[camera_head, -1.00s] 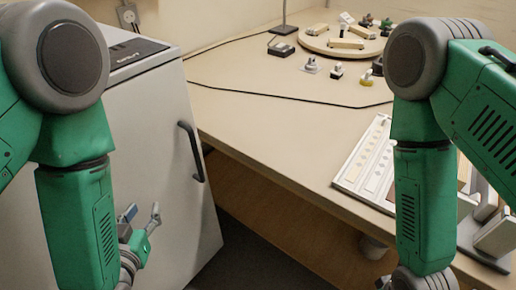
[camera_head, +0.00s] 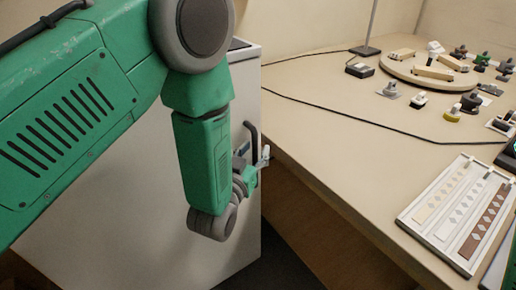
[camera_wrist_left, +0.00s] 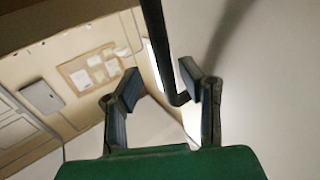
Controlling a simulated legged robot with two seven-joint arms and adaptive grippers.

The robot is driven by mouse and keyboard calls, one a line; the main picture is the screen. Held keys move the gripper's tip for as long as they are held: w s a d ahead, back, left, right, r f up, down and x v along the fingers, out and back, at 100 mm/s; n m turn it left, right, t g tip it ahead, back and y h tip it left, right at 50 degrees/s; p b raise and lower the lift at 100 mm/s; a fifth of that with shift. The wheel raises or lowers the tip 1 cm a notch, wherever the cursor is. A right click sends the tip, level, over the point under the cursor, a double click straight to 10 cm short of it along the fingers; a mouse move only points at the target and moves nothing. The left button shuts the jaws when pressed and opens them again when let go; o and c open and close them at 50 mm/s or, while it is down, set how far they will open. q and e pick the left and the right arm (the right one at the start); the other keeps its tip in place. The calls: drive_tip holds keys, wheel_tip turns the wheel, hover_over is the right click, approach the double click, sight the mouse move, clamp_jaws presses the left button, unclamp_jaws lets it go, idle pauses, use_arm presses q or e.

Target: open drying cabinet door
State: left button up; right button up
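The drying cabinet (camera_head: 130,190) is the pale grey box at the left in the head view, its door shut, partly hidden behind my left arm. Its dark bar handle (camera_head: 254,135) stands upright near the door's right edge. My left gripper (camera_head: 257,155) is at the handle's lower part. In the left wrist view the gripper (camera_wrist_left: 158,82) is open, and the lower end of the handle (camera_wrist_left: 156,35) shows between the two fingers, closer to the right one. I cannot tell whether a finger touches it. My right gripper is out of view.
A wooden bench (camera_head: 330,130) stands right of the cabinet, with a round board (camera_head: 400,72) of small pieces, a black cable and a white tray (camera_head: 430,225) of coloured strips. A notice board (camera_wrist_left: 92,72) hangs on the wall in the left wrist view.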

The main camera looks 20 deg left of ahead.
use_arm(q)
drive_tip(key=shift+w+a, duration=0.25)
drive_tip(key=shift+w, duration=0.25)
drive_tip(key=shift+w+a, duration=0.2)
drive_tip(key=shift+w, duration=0.25)
drive_tip(key=shift+d, duration=0.35)
clamp_jaws()
drive_tip(key=shift+a, duration=0.1)
